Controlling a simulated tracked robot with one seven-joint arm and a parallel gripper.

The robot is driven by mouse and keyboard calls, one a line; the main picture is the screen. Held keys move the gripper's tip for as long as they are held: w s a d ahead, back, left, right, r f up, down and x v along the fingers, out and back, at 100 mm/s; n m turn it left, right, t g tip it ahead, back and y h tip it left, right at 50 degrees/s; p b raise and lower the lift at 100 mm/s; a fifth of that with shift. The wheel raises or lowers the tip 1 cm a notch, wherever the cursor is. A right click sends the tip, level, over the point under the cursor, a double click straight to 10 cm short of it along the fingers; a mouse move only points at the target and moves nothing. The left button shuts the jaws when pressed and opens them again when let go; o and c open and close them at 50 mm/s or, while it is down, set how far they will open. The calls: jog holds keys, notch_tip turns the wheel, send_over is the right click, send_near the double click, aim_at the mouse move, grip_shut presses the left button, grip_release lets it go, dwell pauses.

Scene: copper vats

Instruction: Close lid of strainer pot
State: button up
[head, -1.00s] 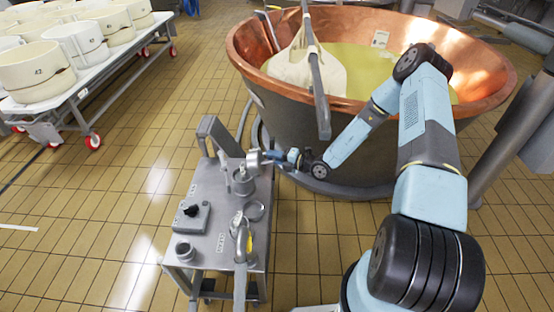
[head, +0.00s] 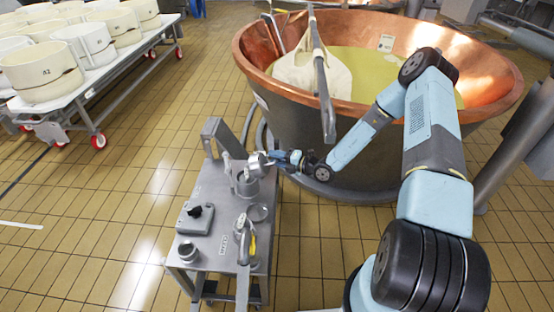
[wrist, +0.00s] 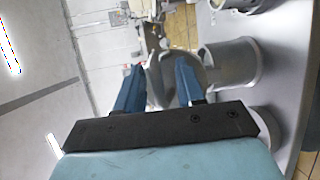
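The strainer pot (head: 248,185) is a small grey metal cylinder standing upright on the cart. Its round metal lid (head: 256,165) is raised above the pot, tilted up beside my gripper. My gripper (head: 272,159) reaches in from the right, its tip close to the lid. In the wrist view, the two blue fingers of my gripper (wrist: 160,66) stand apart. A grey round piece, apparently the lid (wrist: 192,70), lies just beyond the right finger. A dark shape shows between the fingers, and whether they touch it is hard to tell. A grey cylinder (wrist: 232,66) stands on the right.
The metal cart (head: 212,232) also carries a control box (head: 195,218), a short cylinder (head: 188,252) and a curved pipe (head: 243,240). The copper vat (head: 390,115) stands behind my arm. A rack with white moulds (head: 45,75) is at the left. Tiled floor is open at left.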

jog(key=shift+d, duration=0.1)
jog(key=v, duration=1.3)
jog(key=shift+s+d, duration=0.15)
jog(key=shift+d, duration=0.1)
